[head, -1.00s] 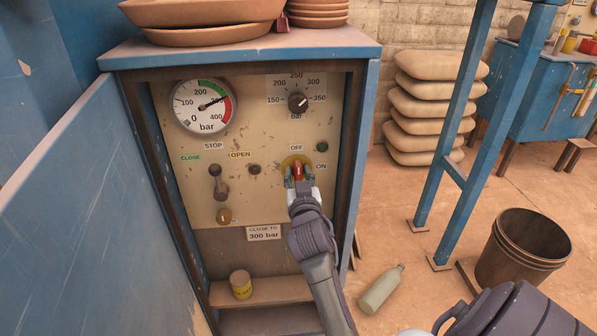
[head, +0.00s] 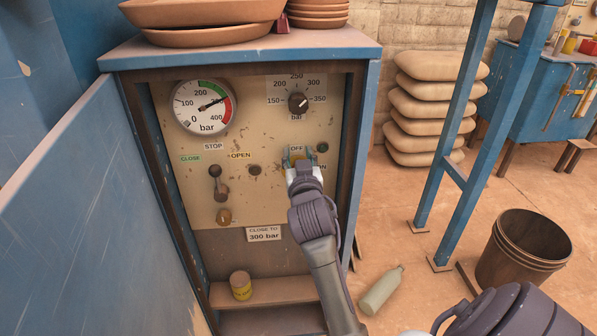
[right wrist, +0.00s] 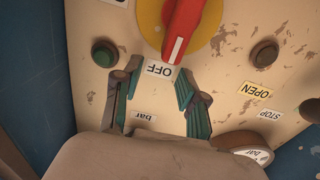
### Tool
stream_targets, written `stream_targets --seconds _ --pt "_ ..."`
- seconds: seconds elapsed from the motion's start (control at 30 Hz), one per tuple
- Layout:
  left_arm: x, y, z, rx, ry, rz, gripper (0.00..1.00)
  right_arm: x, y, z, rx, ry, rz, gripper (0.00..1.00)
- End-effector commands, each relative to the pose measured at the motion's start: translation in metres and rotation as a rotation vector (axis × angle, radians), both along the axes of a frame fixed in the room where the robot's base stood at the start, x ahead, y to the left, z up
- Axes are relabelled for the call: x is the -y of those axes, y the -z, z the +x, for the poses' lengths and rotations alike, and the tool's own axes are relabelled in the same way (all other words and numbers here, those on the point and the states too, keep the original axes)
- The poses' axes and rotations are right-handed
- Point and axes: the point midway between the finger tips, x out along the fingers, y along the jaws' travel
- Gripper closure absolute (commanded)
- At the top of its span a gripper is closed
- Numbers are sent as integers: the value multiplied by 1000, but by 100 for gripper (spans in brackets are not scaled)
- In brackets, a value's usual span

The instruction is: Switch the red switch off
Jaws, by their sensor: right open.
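The red switch (right wrist: 182,30) sits on a round yellow plate (right wrist: 225,25) at the top of the right wrist view. Its white line points at the OFF label (right wrist: 160,69), which appears upside down there. My right gripper (right wrist: 155,92) is open and empty. Its two green-padded fingers stand either side of the OFF label, just beyond the switch's marked end. In the head view my right gripper (head: 299,157) is in front of the panel below the OFF label (head: 296,148) and hides the red switch and part of the ON label. My left gripper is not in view.
The panel holds a pressure gauge (head: 203,106), a bar knob (head: 298,102), a STOP lever (head: 218,183) and a green button (head: 322,147). A bottle (head: 381,291) and bucket (head: 523,248) are on the floor at right.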

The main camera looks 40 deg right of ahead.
Motion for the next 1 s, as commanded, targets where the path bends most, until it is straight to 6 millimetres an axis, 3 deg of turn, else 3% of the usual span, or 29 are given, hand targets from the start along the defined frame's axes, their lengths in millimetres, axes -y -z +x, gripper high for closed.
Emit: stream_targets --seconds 0.1,0.3,1.0 --pt "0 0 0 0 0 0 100 0 -24 0 5 0 -2 58" --pt "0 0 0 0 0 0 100 0 -42 0 -1 0 -1 58" --pt "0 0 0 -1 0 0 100 0 -44 0 -1 0 0 58"
